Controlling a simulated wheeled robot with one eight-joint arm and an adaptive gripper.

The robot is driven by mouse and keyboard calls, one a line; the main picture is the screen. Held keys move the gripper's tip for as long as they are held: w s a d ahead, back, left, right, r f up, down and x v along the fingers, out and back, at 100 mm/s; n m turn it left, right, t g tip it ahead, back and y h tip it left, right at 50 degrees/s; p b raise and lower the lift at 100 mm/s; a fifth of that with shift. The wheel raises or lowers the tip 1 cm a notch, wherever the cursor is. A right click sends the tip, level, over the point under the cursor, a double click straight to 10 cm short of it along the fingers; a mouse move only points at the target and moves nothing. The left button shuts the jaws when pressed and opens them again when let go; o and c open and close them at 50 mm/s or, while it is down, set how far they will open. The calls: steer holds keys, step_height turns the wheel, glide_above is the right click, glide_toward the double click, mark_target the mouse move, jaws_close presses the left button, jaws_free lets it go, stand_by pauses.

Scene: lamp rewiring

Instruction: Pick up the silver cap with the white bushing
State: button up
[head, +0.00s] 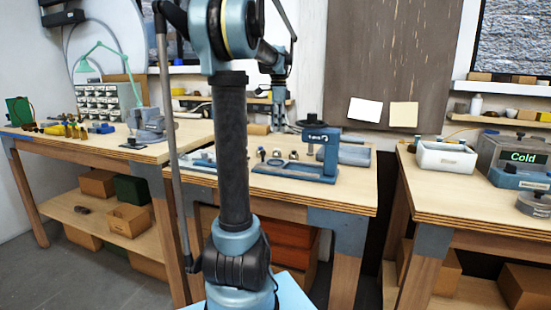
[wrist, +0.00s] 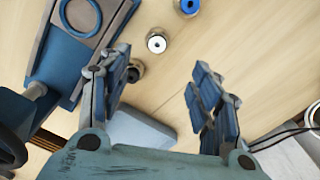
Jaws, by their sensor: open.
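In the wrist view, the silver cap with the white bushing (wrist: 157,42) stands on the wooden table just beyond my fingertips, nearer the left finger. My gripper (wrist: 162,64) is open, with nothing between its fingers. A silver cap with a blue bushing (wrist: 188,7) lies farther off at the top edge. Another small metal cap (wrist: 135,68) is partly hidden by the left finger; its bushing looks dark. In the head view, my gripper (head: 280,118) hangs above the middle table, and the small caps there are too small to tell apart.
A blue press (head: 321,148) stands on the middle table, right of the small parts; its base and ring (wrist: 81,17) are close to my left finger. A light blue block (wrist: 140,130) lies below the gripper. Wood around the white-bushing cap is mostly clear.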

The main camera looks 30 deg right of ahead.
mark_target(277, 149)
step_height(277, 149, down, 6)
steer(key=shift+f, duration=0.25)
steer(key=shift+s+a+f, duration=0.1)
steer(key=shift+a+f, duration=0.1)
steer(key=shift+f, duration=1.15)
steer(key=shift+s+a+f, duration=0.1)
steer(key=shift+a+f, duration=0.05)
steer(key=shift+f, duration=1.15)
steer(key=c, duration=1.2)
